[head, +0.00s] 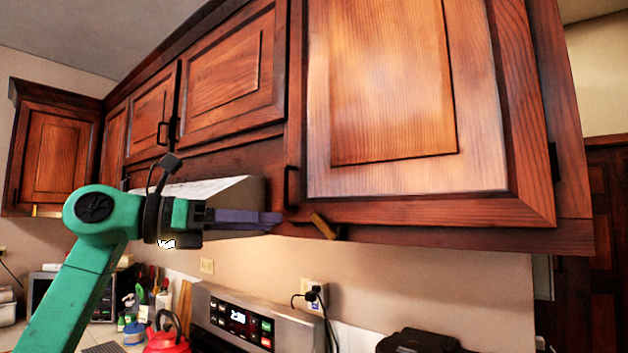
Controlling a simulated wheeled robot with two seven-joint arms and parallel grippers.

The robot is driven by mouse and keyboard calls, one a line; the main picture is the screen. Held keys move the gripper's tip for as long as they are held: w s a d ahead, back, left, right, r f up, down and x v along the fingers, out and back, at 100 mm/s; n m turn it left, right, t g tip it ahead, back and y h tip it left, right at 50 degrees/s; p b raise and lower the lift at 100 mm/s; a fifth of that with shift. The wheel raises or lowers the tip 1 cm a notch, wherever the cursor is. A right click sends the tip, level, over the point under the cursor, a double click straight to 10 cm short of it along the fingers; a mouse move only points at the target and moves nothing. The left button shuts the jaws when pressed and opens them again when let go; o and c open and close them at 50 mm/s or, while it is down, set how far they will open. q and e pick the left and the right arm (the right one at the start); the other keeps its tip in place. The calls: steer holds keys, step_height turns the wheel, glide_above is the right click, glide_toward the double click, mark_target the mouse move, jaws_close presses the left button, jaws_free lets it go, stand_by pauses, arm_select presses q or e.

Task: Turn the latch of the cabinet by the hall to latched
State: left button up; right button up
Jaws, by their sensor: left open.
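The cabinet by the hall (400,180) is the large wooden wall cabinet at the right, and its door looks closed. A small brass-coloured latch (323,227) sits at the door's lower left corner, on the bottom edge. It is tilted, running from upper left to lower right. My left gripper (272,220) comes in from the left, with its purple-grey fingers pointing right at the latch. The fingertips end a little left of the latch, with a small gap in the picture. The gripper is open, though its fingers overlap in this view. My right gripper is out of view.
A dark door handle (291,186) stands just above the fingertips. The range hood (225,190) is behind my gripper. Below are a stove (240,320), a red kettle (167,338) and a wall outlet (314,293) with a plug. The space under the cabinet is open.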

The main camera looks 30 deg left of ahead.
arm_select(q)
step_height(320, 180, up, 4)
steer(key=s+a+n+y+p, duration=0.2)
steer(key=n+y+p, duration=0.1)
steer(key=n, duration=0.4)
steer(key=n+y+p, duration=0.1)
steer(key=n+p, duration=0.2)
steer(key=p, duration=0.1)
glide_toward(322, 227)
steer(key=x, duration=0.7)
steer(key=shift+w, duration=0.2)
steer(key=shift+w+d, duration=0.1)
steer(key=shift+w, duration=0.05)
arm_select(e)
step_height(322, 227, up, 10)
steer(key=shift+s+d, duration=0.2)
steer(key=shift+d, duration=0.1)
arm_select(q)
jaws_close()
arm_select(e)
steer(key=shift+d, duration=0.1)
